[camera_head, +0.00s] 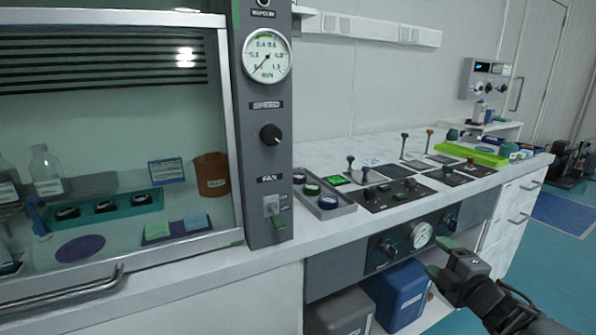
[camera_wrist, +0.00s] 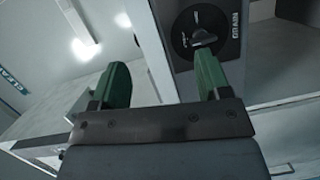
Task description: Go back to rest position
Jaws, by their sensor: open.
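My gripper (camera_head: 440,258) is at the lower right in the head view, in front of the panel under the bench top. In the wrist view its two green fingers (camera_wrist: 160,85) stand well apart with nothing between them. A dark round knob labelled DRAIN (camera_wrist: 200,30) shows just beyond the right finger in the wrist view. I cannot tell whether the finger touches it. In the head view the front panel (camera_head: 345,252) bears knobs and a round gauge (camera_head: 421,235) close to the fingertips.
A fume hood (camera_head: 222,120) with a gauge column (camera_head: 265,180) stands at the left. The bench top (camera_head: 360,148) holds a lever panel (camera_head: 393,193) and a grey tray (camera_head: 325,208). Bins (camera_head: 400,292) sit below. Open floor (camera_head: 530,250) lies at the right.

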